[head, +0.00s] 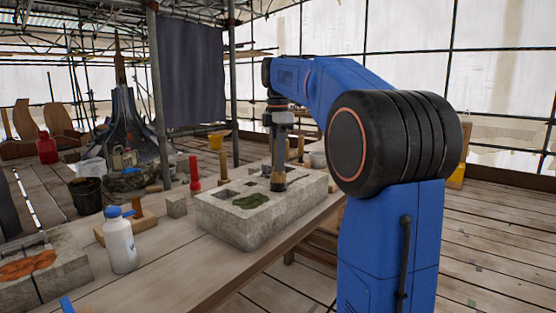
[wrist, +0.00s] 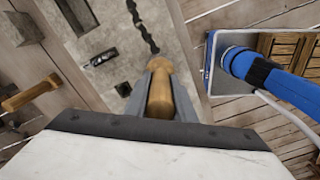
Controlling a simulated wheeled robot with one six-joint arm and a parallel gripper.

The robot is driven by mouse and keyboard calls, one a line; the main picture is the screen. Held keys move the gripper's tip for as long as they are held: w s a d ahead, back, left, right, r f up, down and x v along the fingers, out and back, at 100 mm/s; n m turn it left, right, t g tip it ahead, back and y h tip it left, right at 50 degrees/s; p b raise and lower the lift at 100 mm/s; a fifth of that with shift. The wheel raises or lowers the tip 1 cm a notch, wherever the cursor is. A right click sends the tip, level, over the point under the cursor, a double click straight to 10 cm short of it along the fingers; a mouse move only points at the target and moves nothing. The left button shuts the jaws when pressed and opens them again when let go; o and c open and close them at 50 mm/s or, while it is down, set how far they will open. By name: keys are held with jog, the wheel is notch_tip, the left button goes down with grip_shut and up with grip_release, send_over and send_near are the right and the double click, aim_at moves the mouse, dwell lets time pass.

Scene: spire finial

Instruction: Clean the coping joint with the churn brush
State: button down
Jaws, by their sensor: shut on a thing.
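My gripper (head: 279,118) points down over the pale stone block (head: 245,228) on the bench. It is shut on a round wooden handle, which I take as the churn brush (head: 279,165). In the wrist view the handle (wrist: 160,97) sits between the two grey fingers, its rounded end showing. The brush's lower end is over the block's top, right of a dark green patch (head: 250,201); whether it touches is unclear. In the wrist view the block's top (wrist: 115,28) has dark recesses and a dark wavy strip (wrist: 141,26). I cannot tell which is the coping joint.
A white bottle with a blue cap (head: 120,245) and a red tool (head: 195,172) stand left of the block. A stone with orange material (head: 28,265) is at the near left. A dark bucket (head: 86,194) stands beyond. The plank floor at right is largely clear.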

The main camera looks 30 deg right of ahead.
jog(key=shift+d, duration=0.1)
jog(key=shift+w+d, duration=0.25)
jog(key=shift+d, duration=0.4)
jog(key=shift+w+d, duration=0.25)
jog(key=shift+d, duration=0.4)
jog(key=shift+d, duration=0.1)
jog(key=shift+w+d+r, duration=0.1)
jog(key=shift+w+d, duration=0.15)
jog(key=shift+d, duration=0.45)
jog(key=shift+w+d, duration=0.25)
jog(key=shift+d, duration=0.4)
jog(key=shift+d, duration=0.15)
jog(key=shift+w+d, duration=0.3)
jog(key=shift+d, duration=0.35)
jog(key=shift+w+d, duration=0.25)
jog(key=shift+d, duration=0.35)
jog(key=shift+d, duration=0.15)
jog(key=shift+w+d, duration=0.25)
jog(key=shift+d, duration=0.4)
jog(key=shift+w+d, duration=0.25)
jog(key=shift+d, duration=0.4)
jog(key=shift+d, duration=0.1)
